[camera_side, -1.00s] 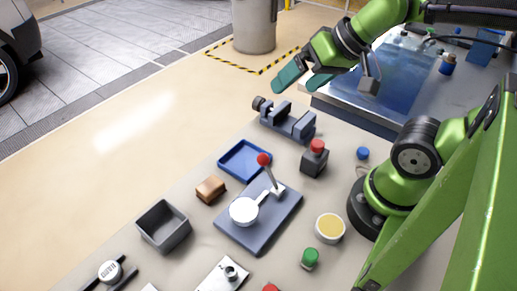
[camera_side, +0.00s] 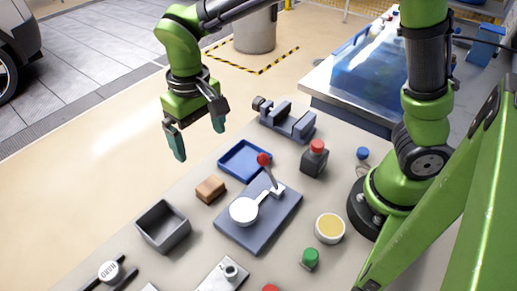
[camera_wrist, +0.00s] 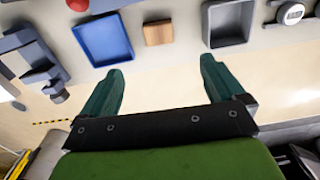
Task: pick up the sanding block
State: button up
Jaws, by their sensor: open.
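The sanding block (camera_side: 210,190) is a small brown block lying on the bench between the blue tray and the grey bin. It also shows in the wrist view (camera_wrist: 158,33), at the top, ahead of the fingertips and between their lines. My gripper (camera_side: 198,142) is open and empty, with its teal fingers pointing down. It hangs above and beyond the block in the side view, apart from it. In the wrist view the two fingers (camera_wrist: 161,73) are spread wide with only floor and bench edge between them.
A blue tray (camera_side: 226,163) and a grey bin (camera_side: 151,229) flank the block. A plate with a red-knobbed lever (camera_side: 285,219) stands to its right. A vise (camera_side: 283,122) and a red-capped bottle (camera_side: 314,160) are farther back. The bench around the block has narrow bare gaps.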

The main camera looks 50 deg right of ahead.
send_over(210, 185)
jog(key=f, duration=1)
jog(key=shift+s, duration=0.2)
jog(key=shift+w+f, duration=0.15)
jog(key=shift+f, duration=1.5)
jog(key=shift+w+f, duration=0.1)
jog(key=shift+f, duration=1.5)
jog(key=c, duration=1.1)
